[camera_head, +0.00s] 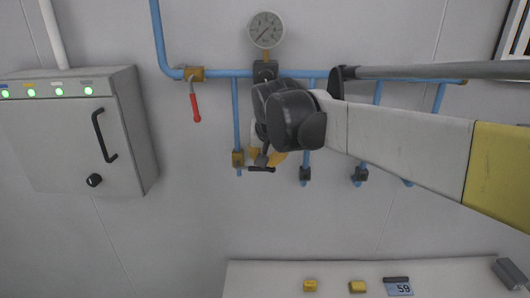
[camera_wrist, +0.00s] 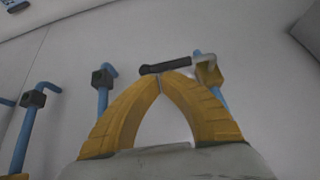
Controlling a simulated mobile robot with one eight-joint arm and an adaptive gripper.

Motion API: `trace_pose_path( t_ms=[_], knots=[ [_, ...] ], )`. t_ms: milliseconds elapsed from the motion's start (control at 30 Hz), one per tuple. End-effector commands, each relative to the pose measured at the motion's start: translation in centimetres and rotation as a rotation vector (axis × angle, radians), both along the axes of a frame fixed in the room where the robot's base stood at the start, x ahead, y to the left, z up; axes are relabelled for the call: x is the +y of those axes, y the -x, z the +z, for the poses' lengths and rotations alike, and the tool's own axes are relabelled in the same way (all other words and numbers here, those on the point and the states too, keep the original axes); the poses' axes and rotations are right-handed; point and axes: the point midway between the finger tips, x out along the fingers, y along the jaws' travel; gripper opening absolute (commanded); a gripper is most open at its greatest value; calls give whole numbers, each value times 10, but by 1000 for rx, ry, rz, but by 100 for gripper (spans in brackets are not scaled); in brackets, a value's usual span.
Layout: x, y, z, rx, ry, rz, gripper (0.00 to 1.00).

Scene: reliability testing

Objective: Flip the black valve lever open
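The black valve lever (camera_head: 262,169) sticks out sideways from a brass valve (camera_head: 238,158) on the leftmost short blue pipe. In the wrist view the lever (camera_wrist: 165,65) lies across the tips of my gripper (camera_wrist: 161,77), with the brass valve (camera_wrist: 208,70) to its right. The two yellow fingers are shut, their tips together right at the lever. I cannot tell whether they touch it. In the head view my gripper (camera_head: 270,160) is mostly hidden behind the dark wrist, beside the valve.
A red-handled valve (camera_head: 195,105) and a pressure gauge (camera_head: 266,29) are on the blue piping above. Black-capped pipes (camera_head: 305,173) stand to the right. A grey control box (camera_head: 75,135) is at left. A white table (camera_head: 250,280) is below.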

Motion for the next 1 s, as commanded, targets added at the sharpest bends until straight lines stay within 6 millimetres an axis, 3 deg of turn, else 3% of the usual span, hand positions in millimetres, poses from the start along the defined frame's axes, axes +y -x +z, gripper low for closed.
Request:
trace_pose_path(
  t_ms=[367,1000],
  knots=[
    [-4,0,-14,-4,-129,-3,0],
    [2,-1,-68,-26,-713,-2,0]
  ],
)
